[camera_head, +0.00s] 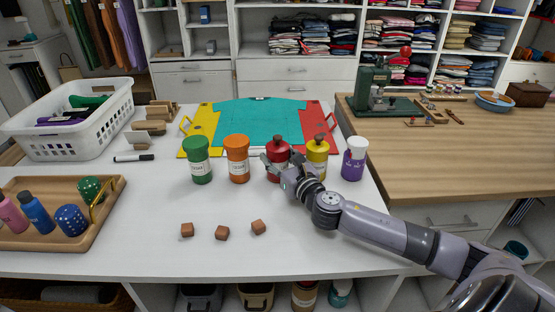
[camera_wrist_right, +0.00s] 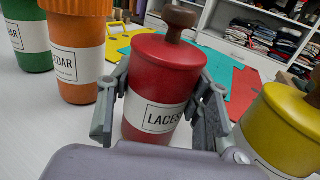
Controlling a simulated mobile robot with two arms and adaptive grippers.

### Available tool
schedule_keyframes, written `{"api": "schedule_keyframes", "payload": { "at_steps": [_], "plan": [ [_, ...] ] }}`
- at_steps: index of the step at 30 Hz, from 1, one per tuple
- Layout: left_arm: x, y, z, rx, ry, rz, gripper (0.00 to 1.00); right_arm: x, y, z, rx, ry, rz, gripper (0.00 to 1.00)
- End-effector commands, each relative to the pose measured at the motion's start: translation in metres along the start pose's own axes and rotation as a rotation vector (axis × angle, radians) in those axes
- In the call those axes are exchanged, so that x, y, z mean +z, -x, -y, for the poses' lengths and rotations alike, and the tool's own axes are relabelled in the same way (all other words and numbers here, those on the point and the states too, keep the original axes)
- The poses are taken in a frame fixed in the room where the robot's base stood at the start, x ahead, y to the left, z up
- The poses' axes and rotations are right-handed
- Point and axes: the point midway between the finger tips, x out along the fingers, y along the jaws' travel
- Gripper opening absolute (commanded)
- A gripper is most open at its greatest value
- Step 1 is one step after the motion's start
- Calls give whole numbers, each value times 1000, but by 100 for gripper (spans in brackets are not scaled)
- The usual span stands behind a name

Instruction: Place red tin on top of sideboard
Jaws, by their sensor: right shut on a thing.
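The red tin (camera_head: 277,149) stands upright in the row of tins on the white table, between the orange tin (camera_head: 237,158) and the yellow tin (camera_head: 317,152). It has a dark wooden knob and a white label. My right gripper (camera_head: 282,166) is shut on it, one finger on each side, as the right wrist view shows with the red tin (camera_wrist_right: 163,85) between the fingers (camera_wrist_right: 158,108). The tin's base is hidden, so I cannot tell whether it touches the table. A wood-topped unit with drawers, seemingly the sideboard (camera_head: 440,165), stands at the right. My left gripper is out of view.
A green tin (camera_head: 199,160) and a purple jar (camera_head: 354,160) complete the row. Three small brown blocks (camera_head: 222,232) lie in front. A green machine (camera_head: 375,90) stands on the sideboard's back left; its front top is clear. A wooden tray (camera_head: 95,225) sits left.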

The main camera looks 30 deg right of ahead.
Motion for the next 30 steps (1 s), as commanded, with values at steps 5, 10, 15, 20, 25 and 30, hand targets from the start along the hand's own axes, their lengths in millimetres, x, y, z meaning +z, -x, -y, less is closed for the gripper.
{"api": "schedule_keyframes", "payload": {
  "at_steps": [5,10,15,20,25,30],
  "plan": [
    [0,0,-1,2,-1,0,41,1,0,0,0,1,2,17],
    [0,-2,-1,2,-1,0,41,-3,0,0,0,1,1,17],
    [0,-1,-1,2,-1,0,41,-2,0,0,0,1,0,57],
    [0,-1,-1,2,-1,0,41,-2,0,0,0,1,0,66],
    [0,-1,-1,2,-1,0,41,-2,0,0,0,1,0,66],
    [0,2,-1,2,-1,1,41,3,0,0,0,1,1,66]
  ]
}}
